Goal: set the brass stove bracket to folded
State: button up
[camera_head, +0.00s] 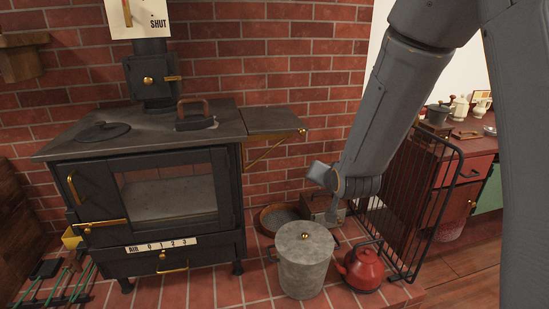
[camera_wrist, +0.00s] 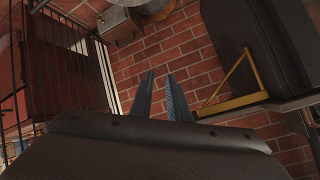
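The brass stove bracket (camera_head: 266,149) is under the side flap (camera_head: 272,121) at the stove's right. It stands out from the stove (camera_head: 100,150) as a slanting brace, and the flap is level with the stove top. In the wrist view the brass bracket (camera_wrist: 228,84) shows as an open triangle to the right of the fingers. My gripper (camera_wrist: 160,76) is open and empty, with its two blue-grey fingers apart and not touching the bracket. In the head view my arm reaches down right of the flap; the fingers are hard to make out there.
A lidded metal bin (camera_head: 304,262), a red kettle (camera_head: 362,268) and a round pan (camera_head: 280,217) stand on the hearth below the flap. A black rail guard (camera_head: 418,195) stands to the right. A brick wall (camera_wrist: 190,50) is behind.

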jog(key=w+a+m+t+y+b, duration=0.1)
jog(key=w+a+t+y+b, duration=0.1)
jog(key=w+a+t+b, duration=0.25)
jog(key=m+t+y+b, duration=0.2)
jog(key=m+t+y, duration=0.1)
jog(key=t, duration=0.1)
send_near(275, 147)
jog(key=f+x, duration=0.1)
jog(key=x, duration=0.7)
jog(key=p+x, duration=0.1)
jog(key=x, duration=0.1)
jog(key=shift+w+a+r, duration=0.1)
jog(key=shift+w+r, duration=0.15)
jog(key=shift+r, duration=0.2)
grip_shut()
